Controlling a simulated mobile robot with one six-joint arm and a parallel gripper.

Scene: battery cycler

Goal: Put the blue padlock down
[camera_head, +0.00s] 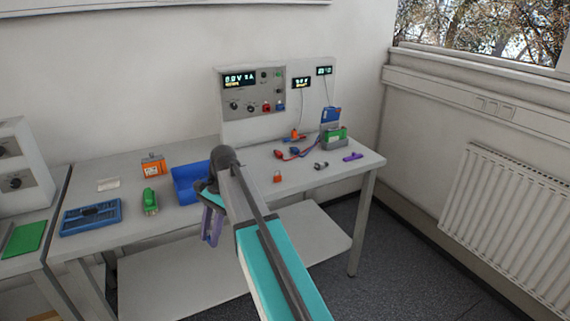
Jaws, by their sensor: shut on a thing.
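My gripper (211,238) hangs at the end of my teal and grey arm, in front of the bench's front edge, with its purple fingers pointing down. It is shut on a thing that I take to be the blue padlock. The padlock itself cannot be made out; the fingers and arm hide it or it is too small. No blue padlock shows plainly on the bench. A small orange padlock (277,177) stands on the bench (252,187) to the right of my arm.
A blue bin (183,190) is behind my gripper, partly hidden. A green object (150,203), an orange box (153,165) and a blue tray (90,218) are left. Cables, a purple object (352,157) and a battery holder (334,143) are right. Bare bench surrounds the orange padlock.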

